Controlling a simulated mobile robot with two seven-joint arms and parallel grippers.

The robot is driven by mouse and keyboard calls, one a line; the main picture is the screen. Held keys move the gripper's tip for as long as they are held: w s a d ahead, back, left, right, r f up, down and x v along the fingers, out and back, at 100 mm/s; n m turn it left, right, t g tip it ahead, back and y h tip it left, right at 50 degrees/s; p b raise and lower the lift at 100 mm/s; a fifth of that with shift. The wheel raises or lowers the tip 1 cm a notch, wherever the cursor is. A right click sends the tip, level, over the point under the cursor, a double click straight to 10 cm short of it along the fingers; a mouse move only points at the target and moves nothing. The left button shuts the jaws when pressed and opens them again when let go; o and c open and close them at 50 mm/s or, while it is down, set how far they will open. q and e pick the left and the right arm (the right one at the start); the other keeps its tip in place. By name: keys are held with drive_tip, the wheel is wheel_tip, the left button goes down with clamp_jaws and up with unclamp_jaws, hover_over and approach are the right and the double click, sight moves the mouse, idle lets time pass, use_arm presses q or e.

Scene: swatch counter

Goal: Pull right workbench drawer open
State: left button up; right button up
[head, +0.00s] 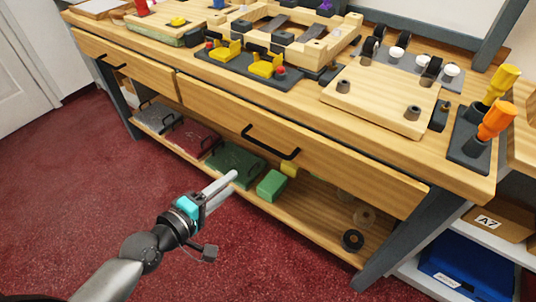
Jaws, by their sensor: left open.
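The right workbench drawer (320,150) has a wide wooden front under the benchtop, with a black bar handle (270,143) near its middle. I see no clear gap above the front, and its inside is hidden. My left gripper (232,179) is open and empty, below and to the left of the handle and apart from it in the picture. Its pale fingers point up and right, overlapping the view of the lower shelf. My right gripper is not in view.
The left drawer (135,72) has its own black handle. The lower shelf holds a green box (271,185), a dark green case (235,162) and other items. Tools and fixtures crowd the benchtop (440,160). A blue bin (465,272) stands at lower right. Red floor in front is clear.

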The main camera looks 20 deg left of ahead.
use_arm(q)
wheel_tip(320, 180, up, 2)
drive_tip(key=b, duration=0.1)
approach(267, 149)
drive_tip(key=w+f, duration=0.1)
drive_tip(key=w, duration=0.2)
drive_tip(key=shift+n+h, duration=0.3)
drive_tip(key=x, duration=0.2)
drive_tip(key=b+x, duration=0.1)
drive_tip(key=x, duration=0.1)
drive_tip(key=b+x, duration=0.1)
drive_tip(key=x, duration=0.1)
drive_tip(key=shift+w+d+f, duration=0.1)
drive_tip(key=shift+w+d, duration=0.05)
drive_tip(key=shift+d, duration=0.25)
drive_tip(key=shift+w+d, duration=0.2)
drive_tip(key=shift+w, duration=0.25)
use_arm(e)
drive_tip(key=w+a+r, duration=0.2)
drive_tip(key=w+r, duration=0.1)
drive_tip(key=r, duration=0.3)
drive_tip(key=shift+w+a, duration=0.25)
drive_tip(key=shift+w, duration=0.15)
use_arm(q)
clamp_jaws()
drive_tip(key=shift+f, duration=0.1)
